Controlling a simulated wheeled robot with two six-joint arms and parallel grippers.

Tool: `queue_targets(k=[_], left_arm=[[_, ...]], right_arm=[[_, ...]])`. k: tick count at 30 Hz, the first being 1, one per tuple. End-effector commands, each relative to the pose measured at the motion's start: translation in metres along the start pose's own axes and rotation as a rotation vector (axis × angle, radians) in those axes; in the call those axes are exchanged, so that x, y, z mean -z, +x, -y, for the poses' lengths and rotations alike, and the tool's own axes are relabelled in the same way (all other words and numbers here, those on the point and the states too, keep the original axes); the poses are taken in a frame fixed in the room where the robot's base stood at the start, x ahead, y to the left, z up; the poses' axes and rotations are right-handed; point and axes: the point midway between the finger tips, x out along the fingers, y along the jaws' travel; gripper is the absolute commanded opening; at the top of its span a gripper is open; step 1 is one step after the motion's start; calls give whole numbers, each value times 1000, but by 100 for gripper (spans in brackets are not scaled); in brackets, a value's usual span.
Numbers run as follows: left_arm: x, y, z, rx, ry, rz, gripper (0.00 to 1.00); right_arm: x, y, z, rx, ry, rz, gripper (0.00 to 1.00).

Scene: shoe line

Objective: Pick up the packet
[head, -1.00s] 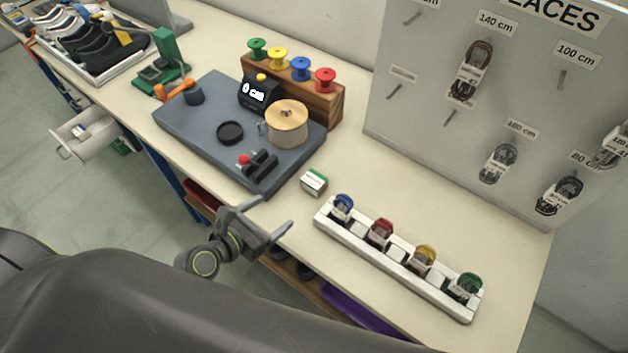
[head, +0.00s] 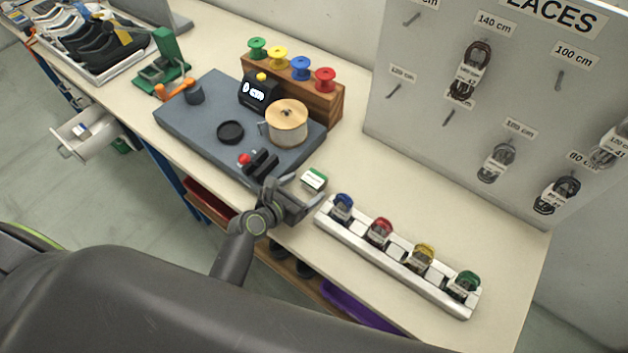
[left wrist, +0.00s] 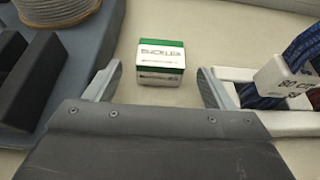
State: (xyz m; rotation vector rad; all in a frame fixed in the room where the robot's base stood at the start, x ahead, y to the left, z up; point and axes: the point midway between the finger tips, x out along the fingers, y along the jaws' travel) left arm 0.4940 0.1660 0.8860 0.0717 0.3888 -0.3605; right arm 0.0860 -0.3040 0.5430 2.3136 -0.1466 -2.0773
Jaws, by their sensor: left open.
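The packet (head: 314,179) is a small white and green box. It lies on the bench between the grey device board and the white lace rack. In the left wrist view the packet (left wrist: 161,63) sits ahead of the jaws, roughly midway between them, with its printed side showing. My left gripper (head: 300,193) is open and empty, low over the bench's front edge, just short of the packet. Its two fingertips also show in the left wrist view (left wrist: 158,82), one on each side. No finger appears to touch the packet. My right gripper is not in view.
The white rack (head: 390,262) with several bundled laces stands close to the right of the packet. The grey board (head: 190,125) with a large spool (head: 287,122) is to the left. The bench behind the packet is clear up to the lace panel (head: 420,130).

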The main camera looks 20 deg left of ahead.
Motion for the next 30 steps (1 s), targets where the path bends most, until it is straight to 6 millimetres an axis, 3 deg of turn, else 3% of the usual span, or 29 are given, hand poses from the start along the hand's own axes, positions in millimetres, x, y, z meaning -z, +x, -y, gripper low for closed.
queue_targets(k=[9,19,30], left_arm=[[-1,43,0,0,1,1,76],[0,47,0,0,0,0,76],[0,47,0,0,0,0,28]], right_arm=[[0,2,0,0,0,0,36],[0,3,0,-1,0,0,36],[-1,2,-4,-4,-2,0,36]])
